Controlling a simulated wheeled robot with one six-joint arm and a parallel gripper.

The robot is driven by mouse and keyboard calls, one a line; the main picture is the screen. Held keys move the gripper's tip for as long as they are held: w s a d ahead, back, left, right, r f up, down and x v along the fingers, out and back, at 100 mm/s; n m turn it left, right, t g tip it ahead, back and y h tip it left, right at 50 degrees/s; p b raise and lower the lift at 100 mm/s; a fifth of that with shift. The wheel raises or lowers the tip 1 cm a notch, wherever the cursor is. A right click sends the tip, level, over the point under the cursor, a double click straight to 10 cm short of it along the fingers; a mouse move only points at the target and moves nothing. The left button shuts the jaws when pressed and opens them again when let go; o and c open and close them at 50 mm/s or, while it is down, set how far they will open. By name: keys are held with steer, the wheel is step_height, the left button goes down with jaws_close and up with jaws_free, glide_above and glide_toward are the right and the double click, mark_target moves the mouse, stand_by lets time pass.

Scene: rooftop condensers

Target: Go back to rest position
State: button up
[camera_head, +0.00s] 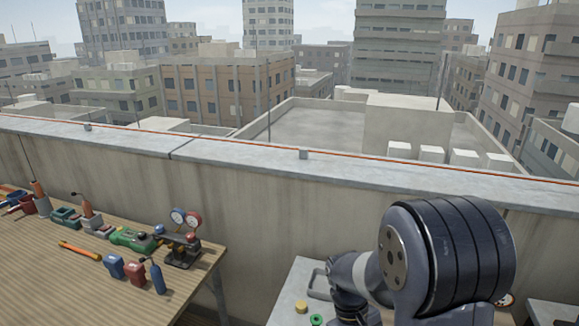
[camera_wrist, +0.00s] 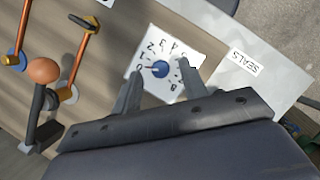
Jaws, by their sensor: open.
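My gripper (camera_wrist: 158,92) shows in the wrist view with its two fingers apart and nothing between them that I can see held.
A wooden table (camera_head: 60,270) at left holds a gauge set (camera_head: 185,240), bottles and hand tools. A pale table (camera_head: 290,290) with small rings stands by the parapet (camera_head: 300,200). In the wrist view, copper-coloured pipes (camera_wrist: 85,45) lie left and a "SEALS" label (camera_wrist: 243,62) right.

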steer(key=v, duration=1)
steer(key=x, duration=1.1)
steer(key=shift+d+f+m, duration=0.1)
steer(key=shift+f+m, duration=0.1)
steer(key=shift+m, duration=0.2)
steer(key=m+y, duration=0.1)
steer(key=m, duration=0.3)
steer(key=shift+d+g+y, duration=0.1)
steer(key=shift+g+y, duration=0.2)
steer(key=shift+y, duration=0.1)
steer(key=m+y, duration=0.1)
steer(key=m, duration=0.2)
steer(key=shift+d+m+y+b, duration=0.1)
steer(key=shift+m+y+b, duration=0.2)
steer(key=shift+m+b, duration=0.1)
steer(key=m+y, duration=0.1)
steer(key=m, duration=0.1)
steer(key=m+t, duration=0.1)
steer(key=m, duration=0.2)
steer(key=shift+s+d+y+b, duration=0.1)
steer(key=shift+y+b, duration=0.3)
steer(key=m, duration=0.2)
steer(key=m+t+y+b, duration=0.1)
steer(key=m, duration=0.1)
steer(key=shift+s+m+t, duration=0.15)
steer(key=shift+m+t, duration=0.15)
steer(key=shift+v, duration=1.6)
steer(key=shift+r, duration=0.1)
